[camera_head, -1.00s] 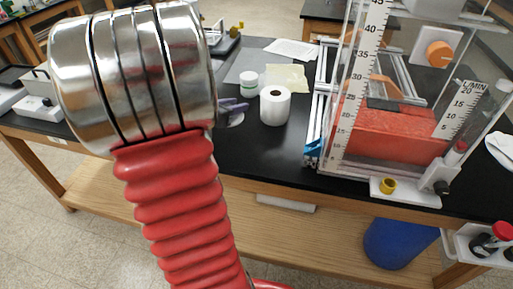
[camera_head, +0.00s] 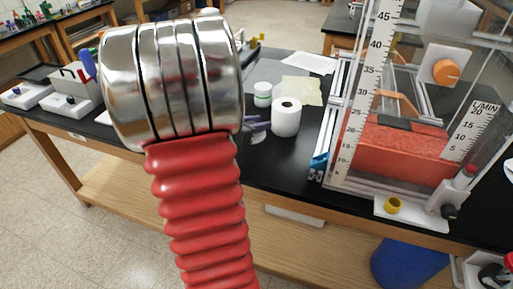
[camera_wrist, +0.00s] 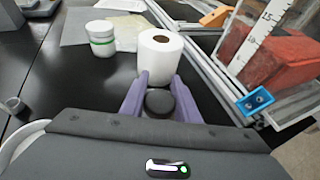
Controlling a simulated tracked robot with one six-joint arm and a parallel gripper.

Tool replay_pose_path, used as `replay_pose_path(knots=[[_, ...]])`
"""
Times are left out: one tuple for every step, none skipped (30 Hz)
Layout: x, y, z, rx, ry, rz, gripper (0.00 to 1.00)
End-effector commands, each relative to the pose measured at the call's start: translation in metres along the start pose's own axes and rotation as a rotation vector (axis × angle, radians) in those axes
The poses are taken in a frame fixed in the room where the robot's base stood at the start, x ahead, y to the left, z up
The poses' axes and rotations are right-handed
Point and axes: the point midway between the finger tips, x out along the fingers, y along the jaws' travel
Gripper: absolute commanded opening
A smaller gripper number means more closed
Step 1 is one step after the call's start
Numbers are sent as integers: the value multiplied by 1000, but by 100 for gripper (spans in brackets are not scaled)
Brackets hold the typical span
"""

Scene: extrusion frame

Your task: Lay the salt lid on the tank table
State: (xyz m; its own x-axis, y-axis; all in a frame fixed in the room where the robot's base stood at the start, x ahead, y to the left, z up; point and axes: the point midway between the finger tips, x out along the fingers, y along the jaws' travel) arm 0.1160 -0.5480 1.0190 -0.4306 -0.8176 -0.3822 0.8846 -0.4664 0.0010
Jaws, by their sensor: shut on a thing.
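My gripper (camera_wrist: 158,95) has two purple fingers closed on a small dark round piece, taken as the salt lid (camera_wrist: 158,103). It is held above the black tank table (camera_wrist: 85,85); whether it touches is hard to tell. In the head view, my red and silver arm hides most of the gripper, and only purple finger parts (camera_head: 256,124) show to its right. The black table top (camera_head: 275,165) also shows there. A white paper roll (camera_wrist: 160,55) stands just beyond the fingertips.
A white jar with a green band (camera_wrist: 102,38) stands left of the roll. The clear tank (camera_head: 400,130) with a red block and its metal rail (camera_head: 325,130) stand to the right. A small grey piece (camera_wrist: 14,105) lies left. Black table between is bare.

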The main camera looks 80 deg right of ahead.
Motion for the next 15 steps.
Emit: replay_pose_path(knots=[[4,-1,-9,-4,3,-2,7],[5,-1,-14,-6,3,-1,7],[8,-1,-19,-5,4,-2,7],[10,-1,-23,-5,3,-2,7],[11,-1,-27,-4,3,-2,7],[13,-1,-32,-5,3,-2,7],[14,-1,-34,-2,2,-2,7],[15,-1,-36,-2,2,-2,7],[16,-1,-38,-2,1,-2,7],[17,-1,-39,-1,1,-2,7],[17,-1,-40,-1,0,-2,7],[17,-1,-40,0,0,-2,7],[17,-1,-40,1,0,-2,7],[17,-1,-40,1,0,-2,7],[17,-1,-40,1,0,-2,7]])
